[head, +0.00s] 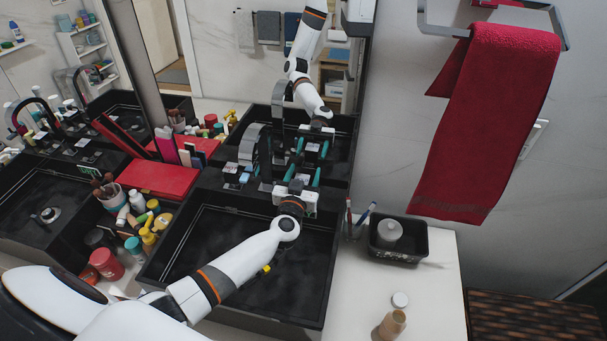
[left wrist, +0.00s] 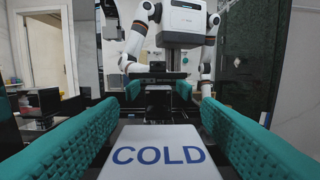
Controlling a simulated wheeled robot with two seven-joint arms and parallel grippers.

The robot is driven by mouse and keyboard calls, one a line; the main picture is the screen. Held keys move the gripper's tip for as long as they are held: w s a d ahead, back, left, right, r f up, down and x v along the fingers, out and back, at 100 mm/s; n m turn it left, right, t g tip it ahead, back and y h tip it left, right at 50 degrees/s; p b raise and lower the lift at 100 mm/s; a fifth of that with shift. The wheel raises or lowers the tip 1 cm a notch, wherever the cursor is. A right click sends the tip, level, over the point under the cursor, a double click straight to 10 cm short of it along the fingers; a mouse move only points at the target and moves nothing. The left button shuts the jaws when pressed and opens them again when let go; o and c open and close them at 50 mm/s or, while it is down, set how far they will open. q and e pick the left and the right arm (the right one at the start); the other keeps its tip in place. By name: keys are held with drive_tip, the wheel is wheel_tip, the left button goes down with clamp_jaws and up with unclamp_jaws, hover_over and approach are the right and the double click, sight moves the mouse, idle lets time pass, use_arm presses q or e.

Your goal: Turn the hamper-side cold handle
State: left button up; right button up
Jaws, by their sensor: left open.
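The cold handle shows in the left wrist view as a pale flat plate (left wrist: 160,158) with blue "COLD" lettering. It lies between the two teal finger pads of my left gripper (left wrist: 160,110). Whether the pads touch its sides I cannot tell. In the head view my left gripper (head: 304,172) is open at the back of the sink (head: 325,255) nearer the hamper, right of its dark arched faucet (head: 264,160). The gripper largely hides the cold handle there. A white-topped handle (head: 245,177) stands by the faucet's left side. My right gripper is not seen.
A mirror behind reflects my arm and the sink. Bottles and jars (head: 150,232) and a red box (head: 160,179) crowd the counter on the left. A black tray (head: 410,256) and cup with brushes (head: 357,222) stand right. The wicker hamper (head: 535,322) is lower right.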

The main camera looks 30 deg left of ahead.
use_arm(q)
drive_tip(key=v, duration=1.2)
drive_tip(key=shift+f, duration=0.1)
